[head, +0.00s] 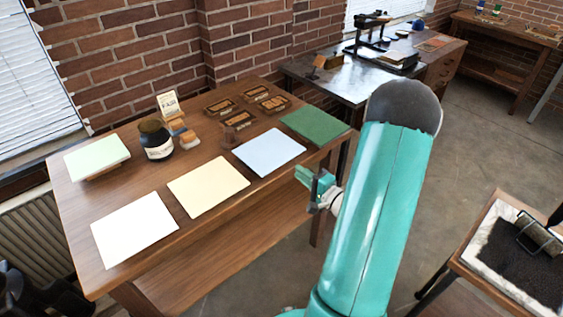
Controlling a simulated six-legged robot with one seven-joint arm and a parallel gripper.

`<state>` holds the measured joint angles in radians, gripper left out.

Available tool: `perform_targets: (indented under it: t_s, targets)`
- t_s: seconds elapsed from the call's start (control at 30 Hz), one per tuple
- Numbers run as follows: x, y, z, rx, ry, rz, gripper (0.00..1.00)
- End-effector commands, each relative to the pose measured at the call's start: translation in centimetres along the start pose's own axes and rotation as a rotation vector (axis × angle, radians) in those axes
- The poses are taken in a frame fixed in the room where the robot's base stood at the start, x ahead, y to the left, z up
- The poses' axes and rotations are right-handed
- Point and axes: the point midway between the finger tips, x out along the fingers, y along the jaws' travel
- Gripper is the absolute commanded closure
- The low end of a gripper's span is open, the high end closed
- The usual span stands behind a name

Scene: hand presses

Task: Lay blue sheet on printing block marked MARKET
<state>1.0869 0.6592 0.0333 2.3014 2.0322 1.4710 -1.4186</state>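The pale blue sheet (269,152) lies flat on the right part of the wooden table, beside a cream sheet (208,186). Several small wooden printing blocks stand behind it: the front one (240,119), a left one (221,107), a back one (256,93) and a right one (274,104). Their lettering is too small to read, so I cannot tell which is marked MARKET. My gripper (303,177) is near the table's right front edge, to the right of the blue sheet and apart from it. It is seen side-on; its finger opening is unclear. I see nothing held.
A white sheet (134,229) lies at the table's front left. A pale green sheet (97,152), a dark jar (155,140) and a small sign (168,102) stand behind. A green mat (312,125) lies at the right end. A tray with a roller (540,238) is at far right.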

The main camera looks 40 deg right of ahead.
Motion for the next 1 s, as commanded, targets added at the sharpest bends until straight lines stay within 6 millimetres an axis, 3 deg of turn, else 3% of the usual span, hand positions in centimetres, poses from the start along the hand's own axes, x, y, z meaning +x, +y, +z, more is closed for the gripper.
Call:
perform_targets:
  t_s: [0.5, 0.9, 1.0]
  targets:
    - [6.8, 0.0, 0.5, 0.001, -0.007, 0.000, 0.83]
    - [7.6, 0.0, 0.5, 0.001, -0.007, 0.000, 0.83]
    - [7.6, 0.0, 0.5, 0.001, -0.007, 0.000, 0.93]
